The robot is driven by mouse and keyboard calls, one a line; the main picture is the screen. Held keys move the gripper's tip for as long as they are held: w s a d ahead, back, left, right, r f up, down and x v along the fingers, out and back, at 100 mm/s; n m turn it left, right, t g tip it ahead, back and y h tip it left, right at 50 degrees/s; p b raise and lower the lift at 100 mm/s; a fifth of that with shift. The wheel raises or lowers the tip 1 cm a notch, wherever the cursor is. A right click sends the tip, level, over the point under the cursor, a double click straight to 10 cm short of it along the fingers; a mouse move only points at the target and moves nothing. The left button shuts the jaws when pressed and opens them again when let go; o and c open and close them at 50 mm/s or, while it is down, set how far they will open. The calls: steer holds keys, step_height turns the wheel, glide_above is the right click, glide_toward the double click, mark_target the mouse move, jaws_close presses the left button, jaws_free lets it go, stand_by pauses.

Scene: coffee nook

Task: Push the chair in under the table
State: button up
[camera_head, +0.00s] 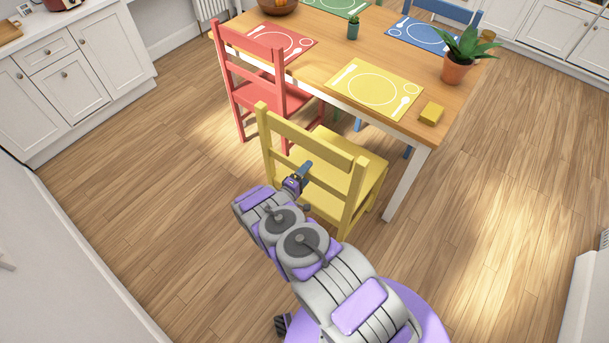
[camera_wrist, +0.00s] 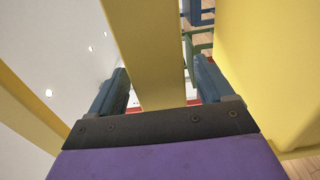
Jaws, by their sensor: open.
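The yellow chair (camera_head: 312,143) stands at the table's near side, its back towards me and its seat facing the table (camera_head: 325,58). Most of the seat shows outside the table edge; whether its front reaches under the edge is hard to tell. My gripper (camera_head: 305,172) is at the back of the chair, below the top rail. In the wrist view my gripper (camera_wrist: 163,78) has its two fingers apart, with a yellow bar of the chair (camera_wrist: 152,50) running between them. I cannot tell whether either finger touches it.
A red chair (camera_head: 267,85) stands close to the left of the yellow one. A blue chair (camera_head: 445,10) is at the far side. The table bears placemats, a yellow block (camera_head: 431,113) and a potted plant (camera_head: 457,70). Open floor lies to the right; cabinets (camera_head: 75,85) line the left.

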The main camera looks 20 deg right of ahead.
steer(key=shift+d, duration=0.45)
steer(key=c, duration=0.6)
steer(key=shift+a, duration=0.25)
jaws_close()
